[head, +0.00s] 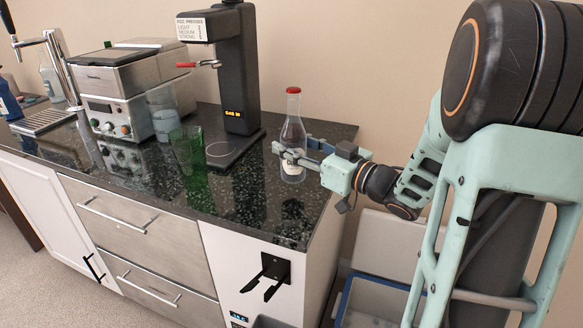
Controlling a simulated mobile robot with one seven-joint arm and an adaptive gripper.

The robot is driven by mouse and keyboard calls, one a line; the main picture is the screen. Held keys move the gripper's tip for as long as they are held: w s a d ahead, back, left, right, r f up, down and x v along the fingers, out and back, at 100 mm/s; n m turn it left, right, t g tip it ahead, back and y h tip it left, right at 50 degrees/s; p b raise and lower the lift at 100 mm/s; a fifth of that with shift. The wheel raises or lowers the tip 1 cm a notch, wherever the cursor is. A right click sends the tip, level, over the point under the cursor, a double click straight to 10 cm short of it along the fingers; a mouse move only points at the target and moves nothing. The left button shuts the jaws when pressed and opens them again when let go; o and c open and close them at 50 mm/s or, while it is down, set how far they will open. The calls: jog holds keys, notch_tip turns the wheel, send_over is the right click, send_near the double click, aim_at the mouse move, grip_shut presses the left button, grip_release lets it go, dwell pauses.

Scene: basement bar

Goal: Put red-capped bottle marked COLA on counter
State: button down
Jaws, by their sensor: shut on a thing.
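The red-capped bottle (293,132) is clear glass with a pale label low on its body. It stands upright at the right part of the dark speckled counter (240,200). Its base looks to be at the counter top, but I cannot tell for sure whether it touches. My gripper (291,151) reaches in from the right and is shut on the bottle around its body. The fingers hide part of the label, so its text is not fully readable.
A green glass (187,150) stands left of the black dispenser (238,75). A steel machine (125,90), stacked clear cups (163,112) and a tap (62,65) are farther left. The counter's front right is clear. A bin (375,300) stands below at right.

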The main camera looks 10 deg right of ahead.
jog(key=shift+w+f+b, duration=0.25)
jog(key=shift+b, duration=0.05)
jog(key=f+b, duration=0.3)
jog(key=shift+w+a+f, duration=0.1)
jog(key=shift+w+f, duration=0.1)
jog(key=shift+f, duration=0.15)
jog(key=c, duration=1.1)
grip_release()
jog(key=shift+c, duration=0.2)
jog(key=shift+s, duration=0.15)
jog(key=p+v, duration=0.1)
jog(key=v, duration=1)
jog(key=shift+s+d, duration=0.3)
